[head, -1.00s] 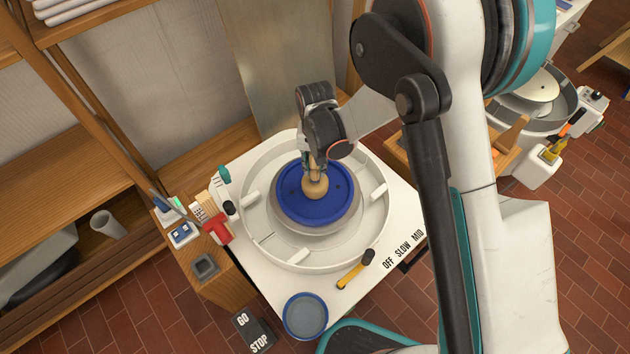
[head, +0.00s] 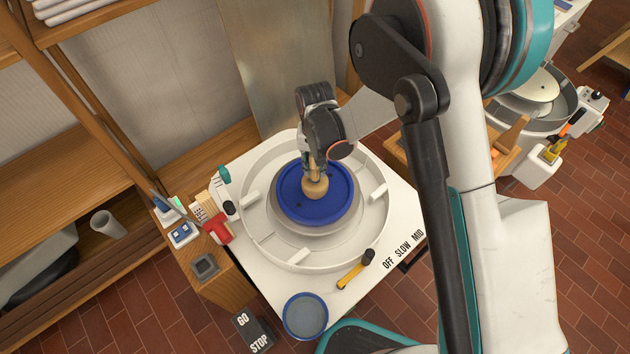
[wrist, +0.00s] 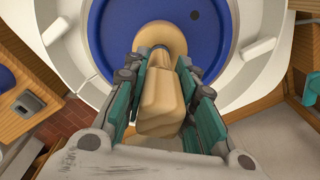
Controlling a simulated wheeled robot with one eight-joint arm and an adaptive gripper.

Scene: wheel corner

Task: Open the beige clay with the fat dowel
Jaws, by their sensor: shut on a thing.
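The beige clay (head: 315,189) is a small rounded lump at the middle of the blue round bat (head: 290,205) on the wheel. It also shows in the wrist view (wrist: 171,38), beyond my fingers. My gripper (head: 314,172) is over the bat, shut on the pale wooden fat dowel (wrist: 161,97). The dowel lies between the teal finger pads in the wrist view. Its lower end meets the clay or stands just over it; I cannot tell whether it is pressed in.
A white splash pan (head: 262,240) with upright lugs rings the wheel. A yellow-handled tool (head: 351,273) and a blue-rimmed bowl (head: 305,316) are in front. A pedal marked GO and STOP (head: 253,332) is on the floor. Small tools crowd the wooden stand (head: 222,287) at left.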

